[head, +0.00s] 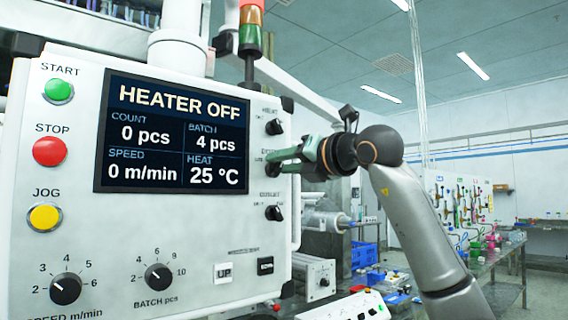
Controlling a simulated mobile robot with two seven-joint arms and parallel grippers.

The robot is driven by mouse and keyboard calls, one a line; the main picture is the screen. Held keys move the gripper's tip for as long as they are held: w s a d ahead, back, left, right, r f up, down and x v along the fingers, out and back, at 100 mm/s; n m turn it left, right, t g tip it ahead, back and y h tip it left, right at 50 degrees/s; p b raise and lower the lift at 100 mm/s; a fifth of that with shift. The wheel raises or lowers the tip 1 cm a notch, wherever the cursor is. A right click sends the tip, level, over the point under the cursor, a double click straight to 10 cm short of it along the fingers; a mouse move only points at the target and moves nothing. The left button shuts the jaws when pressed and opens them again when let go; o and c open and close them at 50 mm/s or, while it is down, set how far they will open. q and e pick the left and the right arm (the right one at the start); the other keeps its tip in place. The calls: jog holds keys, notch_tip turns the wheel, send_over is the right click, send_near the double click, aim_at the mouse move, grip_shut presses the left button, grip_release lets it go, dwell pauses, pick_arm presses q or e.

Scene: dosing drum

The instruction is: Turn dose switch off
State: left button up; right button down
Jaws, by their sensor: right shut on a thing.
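The control panel (75,250) fills the left of the head view. A column of three small black rotary switches runs down its right side. The top switch (274,127) and the bottom switch (274,213) are uncovered. The middle switch (272,169), which I take for the dose switch, is partly hidden by my right gripper (276,161). That gripper's greenish fingers come in from the right and are shut on this switch. Its label is mostly covered, and I cannot tell its exact setting. My left gripper is not in view.
The panel's display (175,135) reads HEATER OFF. Start, stop and jog buttons (50,151) sit on the left, with two dials (158,277) below the display. A signal tower (250,35) rises behind. A workbench (505,262) stands at the right.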

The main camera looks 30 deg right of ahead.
jog(key=shift+a+r+n+p, duration=0.15)
jog(key=shift+n+p, duration=0.75)
jog(key=shift+n, duration=1.05)
jog(key=shift+a+f+n+p, duration=0.1)
jog(key=shift+a+n+p, duration=0.2)
jog(key=shift+n+p, duration=1.15)
jog(key=shift+a+r+n+p, duration=0.15)
jog(key=shift+n+p, duration=0.25)
jog(key=shift+n, duration=2)
jog(key=shift+a+f, duration=0.1)
jog(key=shift+f, duration=0.05)
jog(key=c, duration=0.6)
grip_release()
jog(key=shift+s, duration=0.2)
